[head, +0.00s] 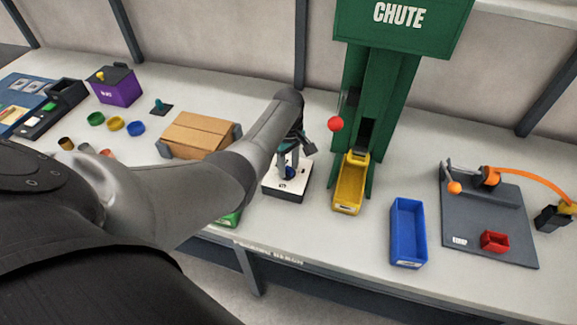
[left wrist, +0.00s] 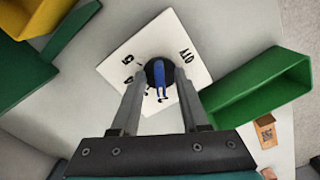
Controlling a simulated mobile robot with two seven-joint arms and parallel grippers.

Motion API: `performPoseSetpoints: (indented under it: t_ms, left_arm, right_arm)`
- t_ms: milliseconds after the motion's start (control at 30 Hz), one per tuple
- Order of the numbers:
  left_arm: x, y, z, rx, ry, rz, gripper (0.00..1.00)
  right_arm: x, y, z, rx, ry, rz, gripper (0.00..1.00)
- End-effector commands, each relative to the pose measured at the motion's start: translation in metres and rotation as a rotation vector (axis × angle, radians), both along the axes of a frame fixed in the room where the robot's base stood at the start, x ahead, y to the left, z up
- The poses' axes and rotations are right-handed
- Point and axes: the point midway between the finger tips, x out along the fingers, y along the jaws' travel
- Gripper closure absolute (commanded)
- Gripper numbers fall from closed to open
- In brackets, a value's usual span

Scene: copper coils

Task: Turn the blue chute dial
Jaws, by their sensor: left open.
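The blue chute dial (head: 289,172) stands on a white square plate (head: 284,190) on the bench, left of the green chute (head: 384,85). In the left wrist view the blue dial (left wrist: 160,75) is a bar on a dark round base, and the white plate (left wrist: 197,72) carries black lettering and marks. My left gripper (head: 296,150) is above the dial, partly hidden by my arm. In the left wrist view its fingers (left wrist: 158,90) are open, one on each side of the dial. I cannot tell whether they touch it. My right gripper is not in view.
A yellow bin (head: 339,203) sits under the chute, with a red ball (head: 335,124) beside the chute post. A blue bin (head: 395,240) stands to the right. A green bin (left wrist: 262,90) is close to the plate. A cardboard box (head: 197,133) lies left of my arm.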

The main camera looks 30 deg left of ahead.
Motion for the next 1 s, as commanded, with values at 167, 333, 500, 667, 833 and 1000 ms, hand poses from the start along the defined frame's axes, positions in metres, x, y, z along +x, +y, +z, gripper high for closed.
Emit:
performPoseSetpoints:
  t_ms: [167, 333, 500, 667, 833, 1000]
  left_arm:
    - [0.0001, 0.0002, 0.0005, 0.000, 0.000, 0.000, 0.55]
    - [0.0000, 0.0002, 0.0006, 0.000, 0.000, 0.000, 0.73]
    - [0.0000, 0.0001, 0.0005, 0.000, 0.000, 0.000, 0.92]
    - [-0.0001, 0.0001, 0.0005, 0.000, 0.001, 0.000, 1.00]
    - [-0.0002, 0.0000, 0.0004, 0.000, 0.001, 0.000, 1.00]
    - [-0.0003, 0.0001, 0.0003, 0.000, 0.001, 0.000, 1.00]
  right_arm:
    - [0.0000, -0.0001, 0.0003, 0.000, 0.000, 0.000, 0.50]
    - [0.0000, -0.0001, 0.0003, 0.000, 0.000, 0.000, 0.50]
    - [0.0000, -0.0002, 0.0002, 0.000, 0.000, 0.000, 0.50]
    - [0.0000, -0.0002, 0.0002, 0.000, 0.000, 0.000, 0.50]
    - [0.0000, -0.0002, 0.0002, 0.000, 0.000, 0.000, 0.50]
    - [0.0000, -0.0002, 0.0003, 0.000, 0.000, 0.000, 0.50]
